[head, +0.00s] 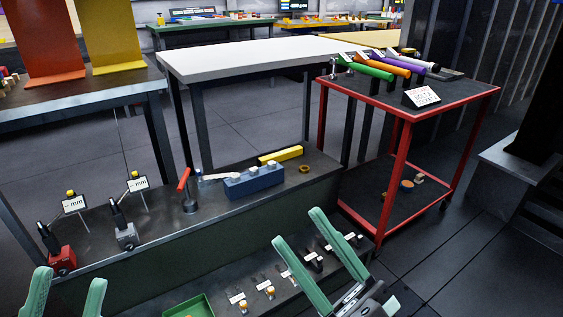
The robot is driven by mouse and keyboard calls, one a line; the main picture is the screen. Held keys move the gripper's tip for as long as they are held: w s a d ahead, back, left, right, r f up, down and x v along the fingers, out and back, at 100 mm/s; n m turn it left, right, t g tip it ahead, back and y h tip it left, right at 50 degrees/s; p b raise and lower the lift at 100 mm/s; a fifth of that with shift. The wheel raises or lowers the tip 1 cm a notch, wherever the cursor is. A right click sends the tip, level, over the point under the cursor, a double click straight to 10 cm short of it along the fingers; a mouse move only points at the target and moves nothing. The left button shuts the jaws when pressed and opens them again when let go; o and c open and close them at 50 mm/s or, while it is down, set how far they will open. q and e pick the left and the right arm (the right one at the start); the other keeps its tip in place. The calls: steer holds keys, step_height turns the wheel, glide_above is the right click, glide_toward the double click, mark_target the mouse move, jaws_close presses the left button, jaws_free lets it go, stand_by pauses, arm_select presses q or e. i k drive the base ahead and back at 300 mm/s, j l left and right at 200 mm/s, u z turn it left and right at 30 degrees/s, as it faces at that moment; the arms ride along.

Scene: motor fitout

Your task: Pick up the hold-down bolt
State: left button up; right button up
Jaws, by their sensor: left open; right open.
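No part can be singled out as the hold-down bolt at this size. Small brass-topped, bolt-like parts (270,292) stand beside white labels on the low front shelf (205,290). Dark parts (313,262) lie further along that shelf, partly hidden by my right gripper. My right gripper (298,226) is open, its two green fingers reaching up over the shelf from the bottom, with nothing seen between them. My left gripper (69,277) is open and empty at the bottom left, in front of the bench; its lower part is cut off by the picture edge.
The dark bench (225,210) holds two dial gauges on stands (124,225), a red-handled tool (185,190), a blue block (253,182) and a yellow bar (281,155). A green tray (190,307) sits at the front.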

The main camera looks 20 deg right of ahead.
mark_target(271, 164)
steer(key=i+l, duration=0.15)
steer(key=l, duration=0.25)
steer(key=i+l, duration=0.2)
steer(key=l, duration=0.2)
steer(key=i+l, duration=0.15)
steer(key=l, duration=0.2)
steer(key=i+l, duration=0.2)
steer(key=l, duration=0.2)
steer(key=i+l, duration=0.15)
steer(key=l, duration=0.25)
steer(key=i+l, duration=0.2)
steer(key=l, duration=0.2)
steer(key=i+l, duration=0.15)
steer(key=l, duration=0.2)
steer(key=i+l, duration=0.2)
steer(key=l, duration=0.2)
